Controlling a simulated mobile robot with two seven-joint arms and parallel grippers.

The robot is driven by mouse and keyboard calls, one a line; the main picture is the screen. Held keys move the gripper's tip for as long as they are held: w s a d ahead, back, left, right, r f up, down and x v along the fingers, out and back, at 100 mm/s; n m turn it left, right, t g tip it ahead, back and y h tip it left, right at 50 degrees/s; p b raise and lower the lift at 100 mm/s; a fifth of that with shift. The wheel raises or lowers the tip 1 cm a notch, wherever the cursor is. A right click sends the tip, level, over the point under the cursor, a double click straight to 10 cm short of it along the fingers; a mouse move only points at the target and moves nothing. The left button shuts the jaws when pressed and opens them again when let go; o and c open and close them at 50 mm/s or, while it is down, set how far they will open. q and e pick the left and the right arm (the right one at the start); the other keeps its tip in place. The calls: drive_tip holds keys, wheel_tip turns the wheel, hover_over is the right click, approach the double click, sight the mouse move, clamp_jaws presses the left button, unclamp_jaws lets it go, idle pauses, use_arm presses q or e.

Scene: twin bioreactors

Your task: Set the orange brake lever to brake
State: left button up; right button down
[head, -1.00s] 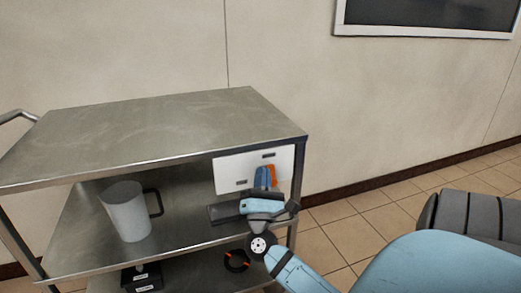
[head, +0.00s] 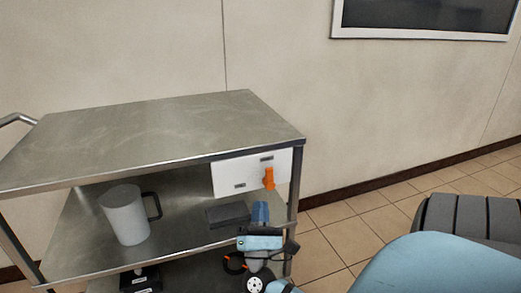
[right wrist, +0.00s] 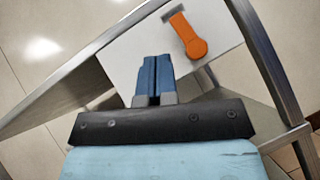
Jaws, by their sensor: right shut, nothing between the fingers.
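The orange brake lever (head: 268,179) is on a white panel (head: 225,175) under the trolley's top shelf, at its right end. In the head view it stands roughly upright, below a small dark label whose text is too small to read. In the right wrist view the lever (right wrist: 187,34) shows a round hub and an arm slanting up-left towards a dark label. My right gripper (head: 260,206) is shut and empty, below and slightly left of the lever, apart from it. Its blue fingertips (right wrist: 154,60) are together left of the hub in the wrist view. My left gripper is not in view.
The steel trolley top (head: 150,135) is bare. A grey jug (head: 125,214) stands on the middle shelf, with a dark flat block (head: 228,214) near my right gripper. A black box (head: 140,278) and a dark ring with orange marks (head: 233,263) are lower down. A trolley post stands right of the panel.

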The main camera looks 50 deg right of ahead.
drive_tip(key=v, duration=0.6)
drive_tip(key=shift+a, duration=0.15)
drive_tip(key=shift+s, duration=0.1)
